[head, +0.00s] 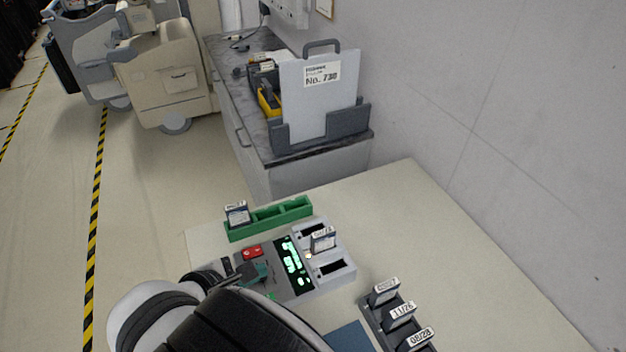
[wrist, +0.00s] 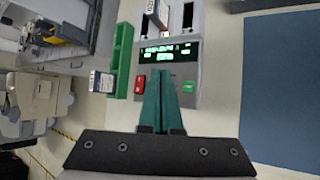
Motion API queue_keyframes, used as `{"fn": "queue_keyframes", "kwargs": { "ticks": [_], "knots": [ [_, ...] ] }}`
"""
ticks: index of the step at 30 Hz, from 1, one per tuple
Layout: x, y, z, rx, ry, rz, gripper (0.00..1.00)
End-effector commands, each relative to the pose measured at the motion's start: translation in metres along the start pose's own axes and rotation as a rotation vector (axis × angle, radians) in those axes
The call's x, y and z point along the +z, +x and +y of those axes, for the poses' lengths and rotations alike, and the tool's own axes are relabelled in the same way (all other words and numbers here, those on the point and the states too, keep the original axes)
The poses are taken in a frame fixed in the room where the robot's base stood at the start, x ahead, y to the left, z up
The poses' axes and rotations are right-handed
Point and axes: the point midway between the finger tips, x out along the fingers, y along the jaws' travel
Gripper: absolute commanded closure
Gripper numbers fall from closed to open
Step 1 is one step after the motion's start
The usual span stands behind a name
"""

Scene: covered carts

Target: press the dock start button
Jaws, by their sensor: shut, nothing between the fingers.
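The grey dock (head: 302,291) stands on the table, with a lit green-on-black display (head: 291,262) and two slots. A labelled cartridge (head: 322,240) stands in one slot; the other slot looks empty. The red button (head: 252,252) and the green button (wrist: 189,87) sit on the dock's face; the green one is partly hidden by my gripper in the head view. My gripper (wrist: 160,73) is shut and empty, its teal fingers over the dock between the two buttons, below the display in the wrist view. Contact with the dock cannot be told.
A green tray (head: 270,222) holding one labelled cartridge (head: 236,213) lies beside the dock. A dark rack (head: 371,312) with several dated cartridges stands at right, near a blue mat (wrist: 285,90). A counter with a clipboard-like panel (head: 322,100) and carts stand behind.

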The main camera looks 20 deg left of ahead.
Motion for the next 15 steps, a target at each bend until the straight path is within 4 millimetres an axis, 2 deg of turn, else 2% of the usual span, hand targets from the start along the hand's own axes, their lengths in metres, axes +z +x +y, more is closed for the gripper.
{"fn": "queue_keyframes", "kwargs": {
  "ticks": [7, 15],
  "knots": [
    [-0.004, 0.006, -0.004, -0.002, 0.001, -0.002, 1.00],
    [-0.023, 0.034, -0.025, -0.004, 0.000, -0.002, 1.00]
  ]
}}
